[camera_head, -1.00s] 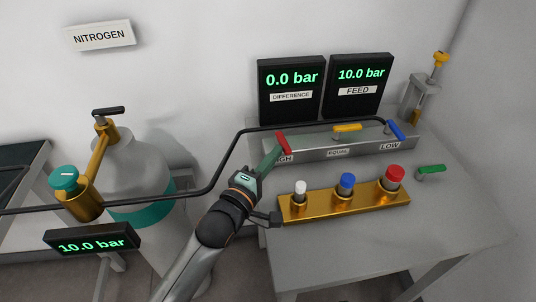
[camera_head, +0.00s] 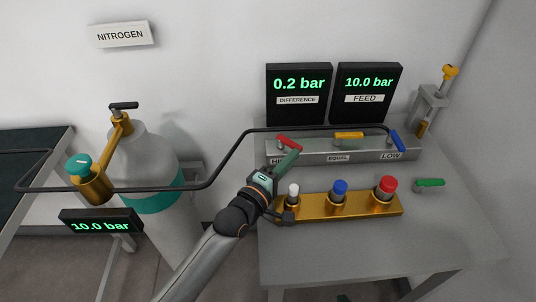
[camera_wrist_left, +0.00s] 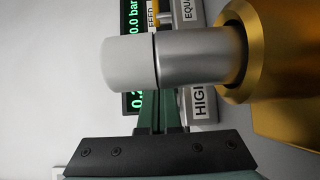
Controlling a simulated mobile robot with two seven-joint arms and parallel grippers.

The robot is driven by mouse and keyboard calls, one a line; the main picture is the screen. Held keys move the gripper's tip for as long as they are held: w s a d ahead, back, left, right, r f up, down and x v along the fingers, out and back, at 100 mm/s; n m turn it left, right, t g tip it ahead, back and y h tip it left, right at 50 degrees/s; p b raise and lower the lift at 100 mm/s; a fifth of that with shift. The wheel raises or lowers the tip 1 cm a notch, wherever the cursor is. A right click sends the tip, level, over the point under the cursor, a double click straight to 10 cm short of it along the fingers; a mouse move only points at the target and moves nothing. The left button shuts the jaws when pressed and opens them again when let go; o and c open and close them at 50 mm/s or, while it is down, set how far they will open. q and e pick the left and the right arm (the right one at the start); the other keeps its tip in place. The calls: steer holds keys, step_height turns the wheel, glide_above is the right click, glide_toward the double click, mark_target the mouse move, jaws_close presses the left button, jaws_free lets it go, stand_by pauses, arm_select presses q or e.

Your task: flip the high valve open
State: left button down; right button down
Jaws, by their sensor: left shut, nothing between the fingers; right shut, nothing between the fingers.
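The high valve's red lever (camera_head: 288,142) sits on the left end of the grey manifold block (camera_head: 315,151), above the HIGH label (camera_head: 277,161), which my gripper partly covers. The lever lies slanted, its right end lower. My left gripper (camera_head: 295,154) is shut and empty, its green fingertips right at the lever's lower right end; I cannot tell if they touch. In the left wrist view the shut fingers (camera_wrist_left: 157,112) point toward the manifold, partly behind a white-capped knob (camera_wrist_left: 128,64); the red lever is hidden there. My right gripper is not in view.
A yellow lever (camera_head: 349,135) and a blue lever (camera_head: 397,140) share the manifold. A brass block (camera_head: 340,206) with white, blue and red knobs stands in front, close to my left wrist. The difference display (camera_head: 299,87) reads 0.2 bar. A green lever (camera_head: 429,183) is at right.

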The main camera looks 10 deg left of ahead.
arm_select(q)
steer(key=shift+w+d+p, duration=0.4)
steer(key=shift+w+d, duration=0.15)
steer(key=shift+d, duration=0.35)
steer(key=v, duration=1.2)
steer(key=shift+s+a+p, duration=0.1)
steer(key=shift+s+p, duration=0.1)
steer(key=shift+p, duration=0.2)
steer(key=shift+s, duration=0.1)
